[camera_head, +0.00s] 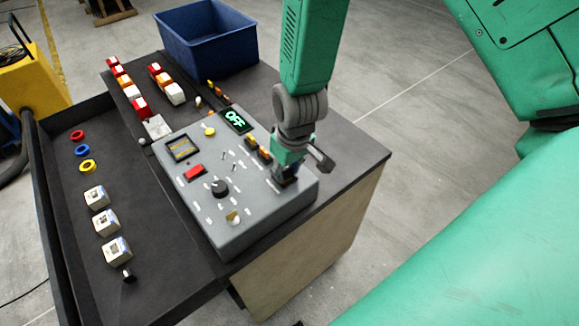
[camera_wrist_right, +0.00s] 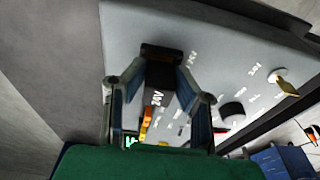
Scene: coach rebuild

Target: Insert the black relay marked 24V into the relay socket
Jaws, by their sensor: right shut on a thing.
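My right gripper (camera_head: 288,168) reaches down over the right side of the grey control panel (camera_head: 245,235). In the right wrist view, its two fingers (camera_wrist_right: 158,78) are closed on the black relay (camera_wrist_right: 160,76), with a white 24V mark near its lower end. In the head view the relay (camera_head: 286,183) is a small dark shape below the fingers, at the panel's surface. A dark bar (camera_wrist_right: 161,52) at the relay's far end may be the relay socket. I cannot tell how far the relay is in it. My left gripper is not in view.
A green display (camera_head: 235,120) reads OFF; a black knob (camera_head: 219,188) and switches stand on the panel. A blue bin (camera_head: 208,45) is behind. Coloured rings (camera_head: 82,150) and white boxes (camera_head: 106,222) lie in the left tray. The table's right end is clear.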

